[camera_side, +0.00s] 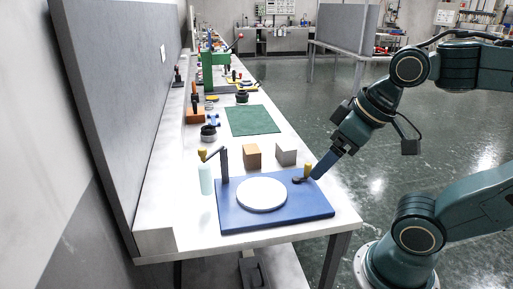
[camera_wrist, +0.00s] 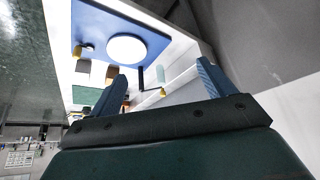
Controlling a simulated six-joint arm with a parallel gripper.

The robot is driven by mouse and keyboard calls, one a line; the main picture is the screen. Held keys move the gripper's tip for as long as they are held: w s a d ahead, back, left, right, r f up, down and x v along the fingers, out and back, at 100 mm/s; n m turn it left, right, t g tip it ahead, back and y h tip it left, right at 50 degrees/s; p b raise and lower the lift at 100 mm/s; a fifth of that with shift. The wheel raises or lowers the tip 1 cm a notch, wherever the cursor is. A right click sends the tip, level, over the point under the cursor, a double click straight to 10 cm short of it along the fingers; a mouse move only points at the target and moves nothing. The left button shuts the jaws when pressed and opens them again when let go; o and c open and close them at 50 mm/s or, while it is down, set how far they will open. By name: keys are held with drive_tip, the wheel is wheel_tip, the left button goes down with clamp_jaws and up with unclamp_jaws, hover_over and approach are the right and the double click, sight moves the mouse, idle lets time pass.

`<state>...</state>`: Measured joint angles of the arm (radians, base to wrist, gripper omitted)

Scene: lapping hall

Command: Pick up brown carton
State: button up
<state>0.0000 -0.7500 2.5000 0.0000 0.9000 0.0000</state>
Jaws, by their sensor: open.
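The brown carton (camera_side: 252,155) is a small box standing on the white bench, just behind the blue board. In the wrist view it (camera_wrist: 112,72) shows small beside one finger, partly behind it. My gripper (camera_side: 321,170) is to the right of the carton in the side view, above the bench's right edge, pointing down and left. It is apart from the carton. In the wrist view my gripper's (camera_wrist: 162,82) two blue fingers stand wide apart with nothing between them in their grasp.
A grey box (camera_side: 286,153) stands right of the carton. The blue board (camera_side: 288,219) in front bears a white disc (camera_side: 262,195), an upright post with a crank (camera_side: 224,165) and a yellow-topped knob (camera_side: 307,171) near my fingertips. A pale bottle (camera_side: 206,179) stands left. A green mat (camera_side: 253,120) lies behind.

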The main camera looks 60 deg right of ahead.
drive_tip(key=w+d+r+m+g, duration=0.1)
drive_tip(key=w+d+r, duration=0.1)
drive_tip(key=w+r, duration=0.35)
drive_tip(key=w+d+r+m, duration=0.1)
drive_tip(key=w+d+r, duration=0.1)
drive_tip(key=w, duration=0.6)
drive_tip(key=m+g, duration=0.5)
drive_tip(key=m, duration=0.2)
hover_over(251, 148)
wheel_tip(251, 148, down, 22)
drive_tip(key=shift+s+d+f, duration=0.1)
drive_tip(key=shift+s+f, duration=0.05)
drive_tip(key=shift+f, duration=0.3)
drive_tip(key=shift+f, duration=0.1)
drive_tip(key=shift+f, duration=4.05)
